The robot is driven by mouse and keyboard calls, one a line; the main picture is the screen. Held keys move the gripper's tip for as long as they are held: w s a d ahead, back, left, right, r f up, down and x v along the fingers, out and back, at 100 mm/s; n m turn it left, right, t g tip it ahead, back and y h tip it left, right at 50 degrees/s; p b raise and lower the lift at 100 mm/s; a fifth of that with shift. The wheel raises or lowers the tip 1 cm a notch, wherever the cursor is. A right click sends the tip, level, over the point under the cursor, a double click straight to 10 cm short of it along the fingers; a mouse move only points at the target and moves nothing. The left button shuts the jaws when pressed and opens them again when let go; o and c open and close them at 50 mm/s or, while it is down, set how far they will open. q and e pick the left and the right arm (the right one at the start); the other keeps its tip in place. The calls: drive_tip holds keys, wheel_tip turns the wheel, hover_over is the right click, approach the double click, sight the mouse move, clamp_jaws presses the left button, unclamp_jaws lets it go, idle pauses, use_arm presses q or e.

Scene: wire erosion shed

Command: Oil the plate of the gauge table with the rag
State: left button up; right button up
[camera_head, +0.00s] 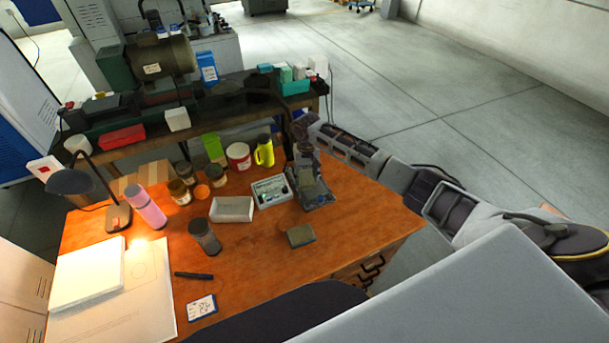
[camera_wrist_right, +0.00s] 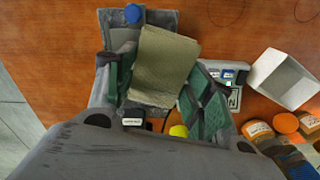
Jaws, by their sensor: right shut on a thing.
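The rag (camera_wrist_right: 165,62), a folded olive-khaki cloth, is between the fingers of my right gripper (camera_wrist_right: 160,92) in the wrist view. In the head view the right gripper (camera_head: 306,160) points down at the gauge table (camera_head: 322,201), with the rag (camera_head: 307,183) below it. The gauge table is a grey slab with a blue knob; it also shows in the wrist view (camera_wrist_right: 164,19). The rag overlaps part of its plate; whether they touch I cannot tell. The rag hides much of the plate. My left gripper is not in view.
Left of the gauge table are a case of small parts (camera_head: 271,192) and an open white box (camera_head: 232,209). A dull olive block (camera_head: 300,236) lies in front. A yellow mug (camera_head: 264,152) and several jars stand behind. The desk's front right is clear.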

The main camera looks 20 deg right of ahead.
drive_tip(key=shift+w, duration=0.1)
drive_tip(key=shift+w+n, duration=0.25)
drive_tip(key=shift+n, duration=0.05)
drive_tip(key=shift+f, duration=0.15)
idle(0.4)
